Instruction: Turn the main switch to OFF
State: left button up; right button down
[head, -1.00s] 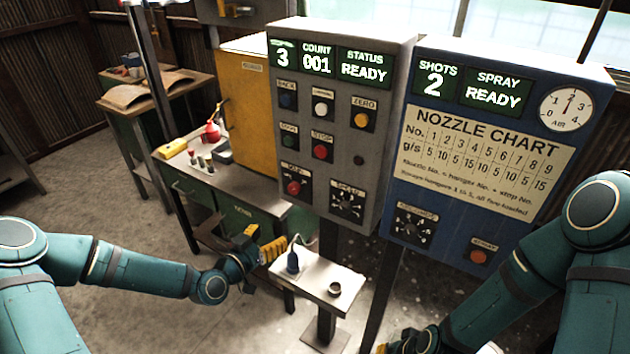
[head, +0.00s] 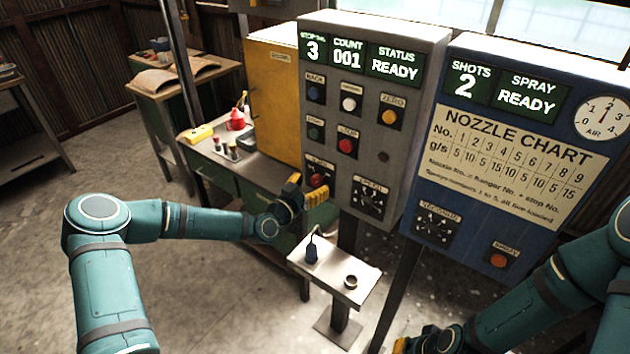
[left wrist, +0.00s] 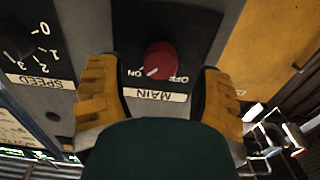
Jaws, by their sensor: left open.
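The main switch is a red round knob on a black plate labelled MAIN, low on the left of the grey control panel (head: 402,60). The knob shows in the head view (head: 317,180) and large in the left wrist view (left wrist: 160,60), where its lettering is upside down. Its white mark points toward ON. My left gripper (head: 308,191) is at the panel in front of the switch. In the left wrist view its open yellow fingers (left wrist: 158,72) stand on either side of the knob, apart from it. My right gripper (head: 401,346) is mostly cut off at the bottom edge.
The SPEED dial (head: 370,198) is right beside the main switch. The blue spray panel (head: 470,225) stands to the right.

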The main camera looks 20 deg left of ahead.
pick_arm(q)
jog(key=shift+x, duration=0.9)
grip_shut()
